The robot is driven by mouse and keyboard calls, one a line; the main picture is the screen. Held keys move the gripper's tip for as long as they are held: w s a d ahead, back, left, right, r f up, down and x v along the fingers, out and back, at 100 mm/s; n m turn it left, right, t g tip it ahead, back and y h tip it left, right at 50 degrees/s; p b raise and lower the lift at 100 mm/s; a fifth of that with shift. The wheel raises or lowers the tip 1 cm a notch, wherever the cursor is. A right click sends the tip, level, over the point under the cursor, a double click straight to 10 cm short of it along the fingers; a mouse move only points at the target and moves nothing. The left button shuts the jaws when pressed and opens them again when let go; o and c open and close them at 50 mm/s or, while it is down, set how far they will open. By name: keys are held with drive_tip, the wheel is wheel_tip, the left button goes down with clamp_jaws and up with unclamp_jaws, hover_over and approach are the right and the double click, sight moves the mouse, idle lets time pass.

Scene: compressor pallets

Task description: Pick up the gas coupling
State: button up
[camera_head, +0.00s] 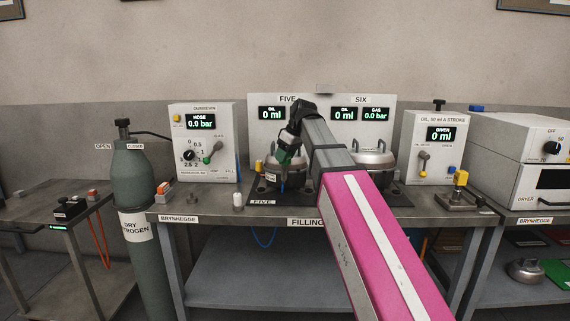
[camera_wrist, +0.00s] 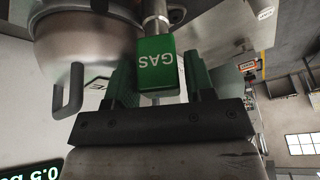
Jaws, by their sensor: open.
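The gas coupling is a green block (camera_wrist: 158,68) marked GAS, upside down in the wrist view, with a metal stem above it. My gripper (camera_wrist: 160,90) is open, with one green-padded finger on each side of the coupling. Whether the pads touch it cannot be told. In the head view my gripper (camera_head: 284,158) is in front of the left compressor (camera_head: 270,178) at station FIVE, and a bit of green shows there. The same steel compressor body (camera_wrist: 85,50) fills the left of the wrist view.
A second compressor (camera_head: 372,162) stands at station SIX, partly behind my arm. The nitrogen panel (camera_head: 204,165) and a small white bottle (camera_head: 238,200) are to the left. An oil pump box (camera_head: 432,145) and a yellow-topped fitting (camera_head: 459,182) are to the right. A dark green cylinder (camera_head: 142,200) stands left of the bench.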

drive_tip(key=c, duration=0.8)
drive_tip(key=shift+c, duration=0.2)
drive_tip(key=shift+r, duration=0.15)
drive_tip(key=shift+r, duration=0.5)
drive_tip(key=r, duration=0.1)
drive_tip(key=a+r, duration=0.1)
drive_tip(key=r, duration=0.1)
drive_tip(key=shift+r, duration=0.25)
drive_tip(key=s+a+r, duration=0.3)
drive_tip(key=a+r, duration=0.3)
drive_tip(key=a, duration=0.4)
drive_tip(key=shift+a+r, duration=0.15)
